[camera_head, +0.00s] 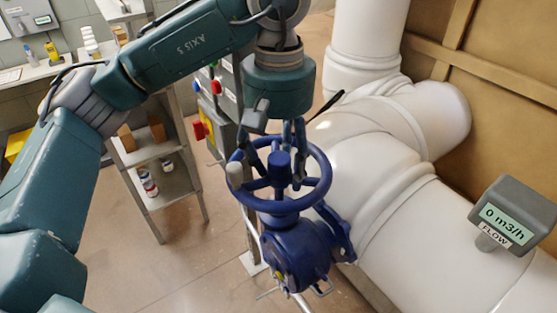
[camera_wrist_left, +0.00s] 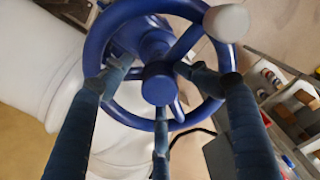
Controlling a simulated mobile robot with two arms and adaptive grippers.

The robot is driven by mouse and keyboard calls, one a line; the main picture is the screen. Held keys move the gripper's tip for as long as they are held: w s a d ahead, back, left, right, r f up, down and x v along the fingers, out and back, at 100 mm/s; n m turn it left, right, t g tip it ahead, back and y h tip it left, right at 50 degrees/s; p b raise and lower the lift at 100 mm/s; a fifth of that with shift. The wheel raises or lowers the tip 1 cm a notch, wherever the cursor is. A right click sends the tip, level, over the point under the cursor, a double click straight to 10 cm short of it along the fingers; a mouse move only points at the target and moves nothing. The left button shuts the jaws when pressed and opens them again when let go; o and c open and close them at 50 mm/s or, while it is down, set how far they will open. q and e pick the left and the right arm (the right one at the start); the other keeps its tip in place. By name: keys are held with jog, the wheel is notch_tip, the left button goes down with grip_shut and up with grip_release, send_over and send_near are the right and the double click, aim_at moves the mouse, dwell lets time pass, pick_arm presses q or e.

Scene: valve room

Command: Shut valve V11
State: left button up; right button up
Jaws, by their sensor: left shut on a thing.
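The valve has a blue handwheel (camera_head: 322,182) with spokes, a central hub (camera_head: 280,168) and a pale knob (camera_head: 235,175) on its rim. Its blue body (camera_head: 298,250) sits below, beside the white pipe. My left gripper (camera_head: 278,165) comes down from above, with its fingers around the hub and among the spokes. It is shut on the handwheel. In the left wrist view the fingers of my left gripper (camera_wrist_left: 160,75) reach into the handwheel (camera_wrist_left: 95,45) around the hub (camera_wrist_left: 158,84); the knob (camera_wrist_left: 227,22) is at upper right. No V11 label is readable. My right gripper is not in view.
A flow meter (camera_head: 513,215) on the thick white pipe (camera_head: 450,245) reads 0 m3/h. A grey control box with a red knob (camera_head: 199,131) stands behind the valve. A metal shelf (camera_head: 170,180) holds small items at left. Open floor (camera_head: 195,255) lies at lower left.

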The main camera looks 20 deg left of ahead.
pick_arm(q)
notch_tip(320, 180, up, 7)
jog(key=p, duration=0.5)
jog(key=shift+w+f+p, duration=0.1)
jog(key=shift+f+p, duration=0.1)
jog(key=shift+p, duration=0.1)
jog(key=shift+r+p, duration=0.5)
jog(key=shift+r, duration=0.05)
notch_tip(320, 180, up, 5)
jog(key=p, duration=0.4)
